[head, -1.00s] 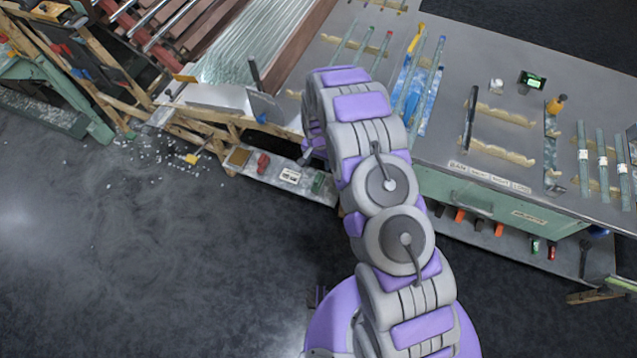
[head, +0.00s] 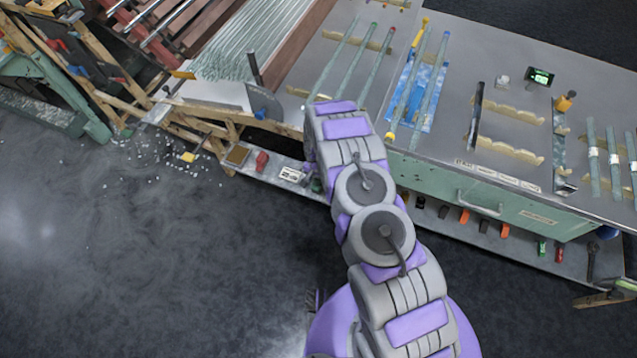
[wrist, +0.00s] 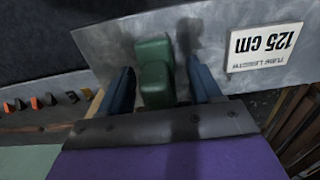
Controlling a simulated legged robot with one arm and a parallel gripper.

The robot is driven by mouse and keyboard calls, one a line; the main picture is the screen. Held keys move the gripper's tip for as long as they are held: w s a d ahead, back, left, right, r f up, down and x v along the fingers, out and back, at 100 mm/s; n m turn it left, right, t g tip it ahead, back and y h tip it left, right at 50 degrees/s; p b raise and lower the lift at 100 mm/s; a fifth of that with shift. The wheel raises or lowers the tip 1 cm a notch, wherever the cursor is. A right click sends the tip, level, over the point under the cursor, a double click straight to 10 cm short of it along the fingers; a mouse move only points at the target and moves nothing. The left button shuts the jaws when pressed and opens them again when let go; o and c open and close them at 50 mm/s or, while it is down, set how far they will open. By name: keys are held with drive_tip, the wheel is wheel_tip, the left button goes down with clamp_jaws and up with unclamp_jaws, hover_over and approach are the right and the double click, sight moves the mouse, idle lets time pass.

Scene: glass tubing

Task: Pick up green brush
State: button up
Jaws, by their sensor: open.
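The green brush (wrist: 154,68) is a blocky green piece on the grey metal lower shelf (wrist: 222,27) in the wrist view. It stands between the two dark blue fingers of my gripper (wrist: 160,63). The gripper is open, with a finger on each side of the brush. A gap shows on the right side, and the left finger is close to it. Whether either finger touches it I cannot tell. In the head view my arm hides the gripper and most or all of the brush.
A white "125 cm" label (wrist: 265,46) lies on the shelf, right of the brush in the wrist view. A red item (head: 262,161) sits farther left on the shelf. The workbench (head: 455,95) above carries glass tubes. Wooden supports (head: 205,135) stand at the left.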

drive_tip(key=shift+f, duration=0.15)
drive_tip(key=shift+c, duration=0.2)
drive_tip(key=c, duration=1.1)
drive_tip(key=shift+r+p, duration=0.3)
drive_tip(key=shift+r, duration=0.2)
drive_tip(key=shift+c, duration=0.2)
drive_tip(key=r, duration=0.1)
drive_tip(key=s+r+p, duration=0.1)
drive_tip(key=r, duration=0.1)
drive_tip(key=shift+d, duration=0.1)
drive_tip(key=s+d+r+p, duration=0.1)
drive_tip(key=s+d+p, duration=0.2)
drive_tip(key=s, duration=1.1)
drive_tip(key=shift+s+d+p, duration=0.25)
drive_tip(key=shift+d+p, duration=0.1)
drive_tip(key=shift+d, duration=0.25)
drive_tip(key=o, duration=0.7)
drive_tip(key=c, duration=0.5)
